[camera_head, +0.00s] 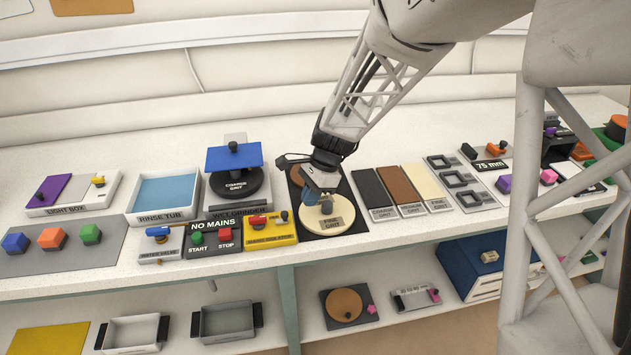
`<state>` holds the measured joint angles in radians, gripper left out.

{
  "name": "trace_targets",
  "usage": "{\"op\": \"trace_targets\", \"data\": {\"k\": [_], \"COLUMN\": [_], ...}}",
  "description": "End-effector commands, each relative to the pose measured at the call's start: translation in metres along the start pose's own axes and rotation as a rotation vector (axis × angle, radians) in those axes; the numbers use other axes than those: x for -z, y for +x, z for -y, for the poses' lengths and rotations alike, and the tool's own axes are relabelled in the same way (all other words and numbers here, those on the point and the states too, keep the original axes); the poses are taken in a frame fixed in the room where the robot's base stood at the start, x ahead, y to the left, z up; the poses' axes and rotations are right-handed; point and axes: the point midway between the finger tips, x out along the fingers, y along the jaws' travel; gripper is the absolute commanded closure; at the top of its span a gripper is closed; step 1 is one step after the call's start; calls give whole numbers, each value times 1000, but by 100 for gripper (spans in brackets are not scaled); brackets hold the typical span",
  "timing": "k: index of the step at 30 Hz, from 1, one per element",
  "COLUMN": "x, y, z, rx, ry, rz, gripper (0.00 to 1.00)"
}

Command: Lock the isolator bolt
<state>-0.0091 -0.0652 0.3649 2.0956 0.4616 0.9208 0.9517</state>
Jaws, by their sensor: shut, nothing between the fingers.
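A yellow panel (285,235), which I take for the isolator, lies near the front of the bench, left of my gripper. It has a red piece (257,221) on its upper left and a small dark knob (284,215) at its upper right. Its label is too small to read, and I cannot tell the bolt's position. My gripper (325,207) points down over the cream disc marked fine grit (318,228). It is shut and empty, to the right of the yellow panel. I cannot tell whether its tips touch the disc.
The control box (213,225) with green start and red stop buttons, marked no mains, adjoins the panel's left. The wet grinder (235,184) with a blue top stands behind. Grit strips (405,185) lie right of my gripper. A shelf (290,342) runs below.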

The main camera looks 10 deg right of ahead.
Motion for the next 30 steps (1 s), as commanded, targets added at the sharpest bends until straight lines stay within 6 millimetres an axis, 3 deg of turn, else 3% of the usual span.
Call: {"op": "trace_targets", "data": {"k": [12,30], "x": [-33,-39], "y": [15,18], "z": [0,1], "rx": [1,1], "ry": [-2,-1], "rz": [0,-1], "gripper": [100,100]}}
